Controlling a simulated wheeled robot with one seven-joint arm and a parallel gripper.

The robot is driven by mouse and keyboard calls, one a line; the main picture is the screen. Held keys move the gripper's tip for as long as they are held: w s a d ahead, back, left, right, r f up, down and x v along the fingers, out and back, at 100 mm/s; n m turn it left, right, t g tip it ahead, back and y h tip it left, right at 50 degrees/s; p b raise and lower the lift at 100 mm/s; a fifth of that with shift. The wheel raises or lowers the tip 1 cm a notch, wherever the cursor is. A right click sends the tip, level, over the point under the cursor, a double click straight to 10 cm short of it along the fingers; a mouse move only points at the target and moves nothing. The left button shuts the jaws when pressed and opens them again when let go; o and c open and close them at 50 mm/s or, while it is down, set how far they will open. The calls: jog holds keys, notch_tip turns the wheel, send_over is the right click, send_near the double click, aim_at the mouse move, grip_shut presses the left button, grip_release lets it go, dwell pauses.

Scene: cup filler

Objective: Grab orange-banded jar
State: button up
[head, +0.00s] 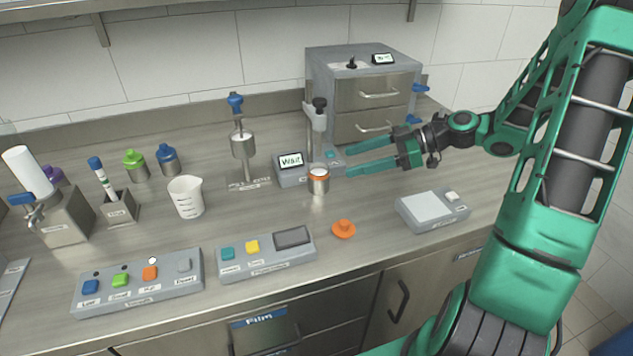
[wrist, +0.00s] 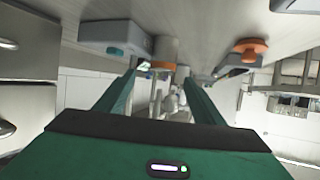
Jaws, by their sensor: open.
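The orange-banded jar (head: 318,186) is a small metal cup with an orange band near its rim and pale contents. It stands upright on the counter, just in front of the device with the "Wait" screen. My gripper (head: 347,161) is open and empty, to the right of the jar, with its green fingers pointing left toward it. In the wrist view, which looks upside down, the jar (wrist: 166,47) appears ahead, between the lines of the two fingers (wrist: 163,78). The fingers look apart from the jar. An orange lid (head: 344,229) lies on the counter to the lower right.
The "Wait" device (head: 291,162) and its upright post (head: 317,125) stand right behind the jar. A drawer cabinet (head: 365,95) is behind my gripper. A scale (head: 432,209) lies to the right, and a button panel (head: 266,255) in front. Counter between lid and scale is clear.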

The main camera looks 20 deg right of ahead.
aim_at(319, 179)
jog(key=shift+s+x, duration=0.15)
jog(key=shift+x, duration=1.85)
jog(key=shift+s+x, duration=0.15)
jog(key=shift+x, duration=1.8)
jog(key=shift+a, duration=0.1)
jog(key=shift+c, duration=0.2)
jog(key=c, duration=1.2)
